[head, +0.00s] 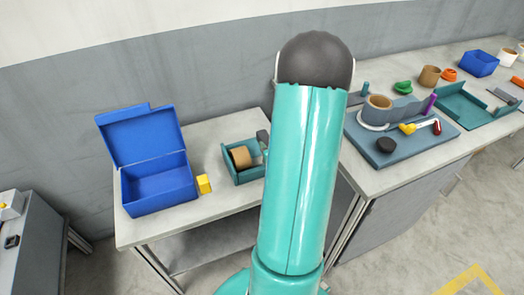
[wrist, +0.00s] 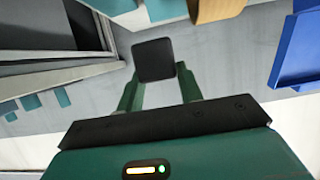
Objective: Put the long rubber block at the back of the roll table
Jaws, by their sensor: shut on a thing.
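In the wrist view my gripper (wrist: 158,88) is shut on a dark, nearly black block (wrist: 154,60). It shows a squarish face, so its length is hard to judge. In the head view my arm hides the gripper. A small grey piece (head: 263,137) shows at the arm's left edge; I cannot tell whether it is the held block. The left table (head: 150,233) carries a teal tray (head: 246,177) with a tan roll (head: 241,157) in it. The roll also shows at the top of the wrist view (wrist: 217,9), apart from the block.
An open blue box (head: 160,190) and a yellow block (head: 204,184) stand left of the tray. The right table holds a blue-grey board (head: 415,146) with a roll, a black knob and small parts, and another teal tray (head: 470,110). A gap separates the two tables.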

